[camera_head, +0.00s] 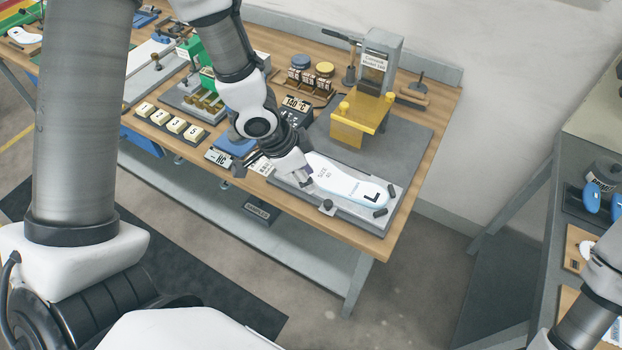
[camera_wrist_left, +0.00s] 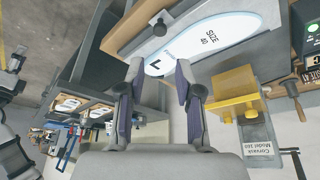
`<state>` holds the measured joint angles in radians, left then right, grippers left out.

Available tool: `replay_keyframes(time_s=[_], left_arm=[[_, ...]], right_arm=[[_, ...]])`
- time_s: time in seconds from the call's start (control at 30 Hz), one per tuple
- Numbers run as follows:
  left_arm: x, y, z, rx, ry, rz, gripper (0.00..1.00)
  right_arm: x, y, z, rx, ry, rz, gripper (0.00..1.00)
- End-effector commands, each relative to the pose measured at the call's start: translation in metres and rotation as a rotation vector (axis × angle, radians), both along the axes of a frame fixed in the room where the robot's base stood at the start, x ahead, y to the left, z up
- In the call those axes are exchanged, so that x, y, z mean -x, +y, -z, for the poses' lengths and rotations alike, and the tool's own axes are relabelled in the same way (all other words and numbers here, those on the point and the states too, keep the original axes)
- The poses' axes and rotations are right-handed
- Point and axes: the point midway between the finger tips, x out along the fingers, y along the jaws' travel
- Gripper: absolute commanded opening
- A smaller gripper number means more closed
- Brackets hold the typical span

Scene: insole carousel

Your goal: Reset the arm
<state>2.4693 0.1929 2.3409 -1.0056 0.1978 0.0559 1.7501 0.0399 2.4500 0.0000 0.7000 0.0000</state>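My left arm reaches down over the wooden workbench. Its gripper (camera_head: 296,177) is just above or at the heel-opposite end of a white insole (camera_head: 345,184) marked "L" and "SIZE 40"; I cannot tell from the head view whether they touch. In the left wrist view the two fingers of my left gripper (camera_wrist_left: 158,72) stand apart with nothing between them. The insole also shows there (camera_wrist_left: 225,36), lying on its grey plate beyond the fingertips. Part of my right arm shows at the lower right edge of the head view; its gripper is not visible.
A second table with blue items (camera_head: 591,198) stands at right, across a floor gap.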

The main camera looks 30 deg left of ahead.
Motion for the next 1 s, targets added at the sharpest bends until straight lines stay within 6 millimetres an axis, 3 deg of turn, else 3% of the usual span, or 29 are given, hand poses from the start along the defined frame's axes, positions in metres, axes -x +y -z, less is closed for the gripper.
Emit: replay_keyframes(time_s=[0.33, 0.43, 0.57, 0.7, 0.8, 0.9, 1.0], left_arm=[[0.0, 0.0, 0.001, 0.0, 0.0, 0.0, 0.34], [0.006, 0.0, 0.014, -0.001, 0.027, 0.0, 0.34], [0.042, -0.002, 0.076, -0.016, 0.164, 0.014, 0.34], [0.116, -0.007, 0.162, -0.022, 0.398, -0.093, 0.34], [0.166, -0.012, 0.212, -0.028, 0.527, -0.267, 0.34], [0.204, -0.008, 0.249, -0.068, 0.583, -0.489, 0.34], [0.209, 0.004, 0.261, -0.116, 0.534, -0.671, 0.34]], right_arm=[[0.0, 0.0, 0.0, 0.0, 0.0, 0.0, 0.66], [0.0, 0.0, 0.004, 0.0, 0.0, 0.0, 0.66], [0.0, 0.0, 0.018, 0.0, 0.0, 0.0, 0.66], [0.0, 0.0, 0.037, 0.0, 0.0, 0.0, 0.66], [0.0, 0.0, 0.048, 0.0, 0.0, 0.0, 0.66], [0.0, 0.0, 0.056, 0.0, 0.0, 0.0, 0.66], [0.0, 0.0, 0.057, 0.0, 0.0, 0.0, 0.66]])
